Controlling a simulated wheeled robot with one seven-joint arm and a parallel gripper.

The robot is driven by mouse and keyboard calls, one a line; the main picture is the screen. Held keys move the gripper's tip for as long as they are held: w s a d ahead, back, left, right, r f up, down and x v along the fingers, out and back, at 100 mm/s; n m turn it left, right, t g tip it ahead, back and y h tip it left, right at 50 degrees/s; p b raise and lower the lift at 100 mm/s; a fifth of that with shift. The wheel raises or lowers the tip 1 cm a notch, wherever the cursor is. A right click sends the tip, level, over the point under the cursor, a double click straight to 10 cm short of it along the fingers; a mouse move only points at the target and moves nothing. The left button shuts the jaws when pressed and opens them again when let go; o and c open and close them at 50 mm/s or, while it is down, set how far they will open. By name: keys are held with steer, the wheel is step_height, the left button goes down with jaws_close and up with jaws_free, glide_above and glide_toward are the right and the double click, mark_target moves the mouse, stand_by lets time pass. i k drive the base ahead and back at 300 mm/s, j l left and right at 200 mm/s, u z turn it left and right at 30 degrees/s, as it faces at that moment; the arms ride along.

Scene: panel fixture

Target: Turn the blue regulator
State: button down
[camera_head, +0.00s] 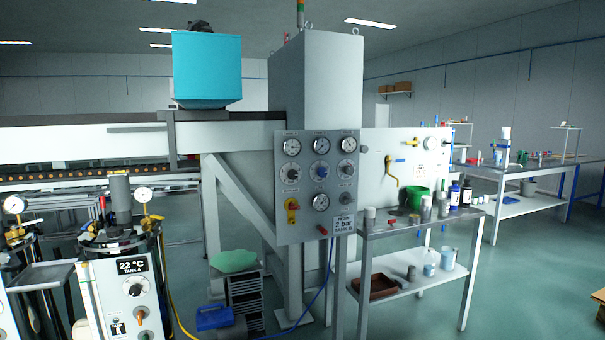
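The blue regulator (321,170) is a small round blue knob in the middle of a grey upright panel (282,222). A gauge (321,145) is above it and another gauge (321,202) is below it. My gripper is not in view.
A trolley (372,231) with bottles and a green bucket (417,198) stands right of the panel. A tank unit (120,290) is at lower left. A blue toolbox (213,317) and a hose lie below the panel. Open floor (515,290) is at right.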

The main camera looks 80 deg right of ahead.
mark_target(323, 172)
steer(key=z, duration=3.4)
